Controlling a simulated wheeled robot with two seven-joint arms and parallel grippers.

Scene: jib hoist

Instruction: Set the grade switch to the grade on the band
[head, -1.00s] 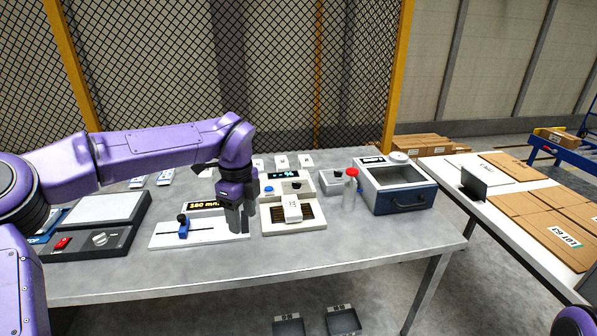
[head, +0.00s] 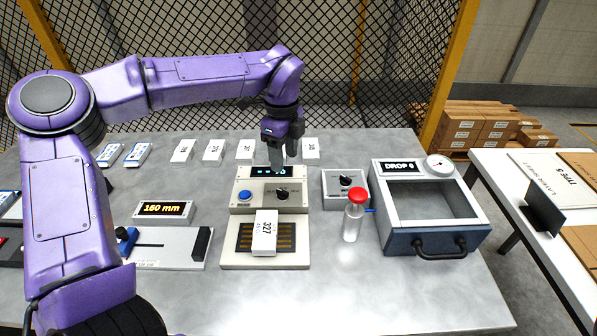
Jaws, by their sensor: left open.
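A beige unit (head: 240,205) has a dark display with blue-green characters, a blue button (head: 245,196) and a dark rotary knob (head: 282,193). A grey box (head: 331,201) to its right carries another dark rotary knob (head: 346,181). I cannot tell which knob is the grade switch. A white block (head: 265,235) marked 327 lies on the slotted front plate; its smaller print is unreadable, and no band is clear. My left gripper (head: 284,163) is open and empty, pointing down above the unit's back, partly covering the display. My right gripper is out of view.
A red-capped bottle (head: 353,222) stands in front of the grey box. A blue drop box (head: 440,241) is to the right. A slide gauge (head: 180,248) and a 160 mm display (head: 163,211) are left. Several white blocks line the back.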

